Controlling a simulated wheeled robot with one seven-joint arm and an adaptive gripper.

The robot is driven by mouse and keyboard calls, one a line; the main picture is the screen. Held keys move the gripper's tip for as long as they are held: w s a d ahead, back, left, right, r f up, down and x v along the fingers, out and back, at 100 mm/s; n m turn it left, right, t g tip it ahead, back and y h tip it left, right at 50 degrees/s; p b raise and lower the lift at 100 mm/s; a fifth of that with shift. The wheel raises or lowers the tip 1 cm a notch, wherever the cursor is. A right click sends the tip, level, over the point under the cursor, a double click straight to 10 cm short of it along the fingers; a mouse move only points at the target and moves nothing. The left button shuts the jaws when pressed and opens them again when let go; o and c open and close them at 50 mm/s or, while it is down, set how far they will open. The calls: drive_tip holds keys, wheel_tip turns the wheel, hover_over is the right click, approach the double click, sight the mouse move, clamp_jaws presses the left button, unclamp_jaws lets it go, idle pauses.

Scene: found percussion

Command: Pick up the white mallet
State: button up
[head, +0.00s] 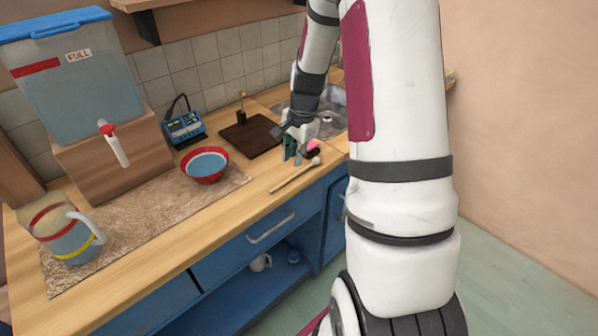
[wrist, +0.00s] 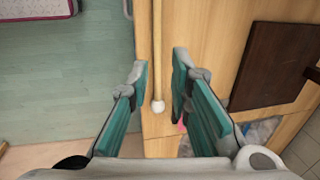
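The white mallet has a long thin wooden stick and a small round white head. In the head view the white mallet (head: 295,177) lies along the front edge of the counter, its head at the right end. My gripper (head: 293,154) is just behind and above it, pointing down. In the wrist view the mallet (wrist: 158,45) runs between the two teal fingers of my gripper (wrist: 159,66), with the white head nearest the palm. The fingers are open on either side of the stick. I cannot tell the height left between fingertips and stick.
A pink object (head: 313,146) lies close to my gripper. A dark brown board (head: 250,136), a red bowl of water (head: 205,165), a blue device (head: 184,129) and a pitcher (head: 66,232) stand on the counter. A sink (head: 334,110) is behind.

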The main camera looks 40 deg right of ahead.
sight(291, 177)
drive_tip(key=shift+w+a+f+p, duration=0.1)
drive_tip(key=shift+w+f, duration=0.1)
drive_tip(key=shift+f, duration=1.1)
drive_tip(key=shift+w+d+f+p, duration=0.1)
drive_tip(key=shift+w+f+p, duration=0.1)
drive_tip(key=shift+f, duration=1.05)
drive_tip(key=shift+w+a+f+p, duration=0.1)
drive_tip(key=shift+w+f, duration=0.1)
drive_tip(key=shift+f, duration=1.1)
drive_tip(key=shift+c, duration=0.3)
clamp_jaws()
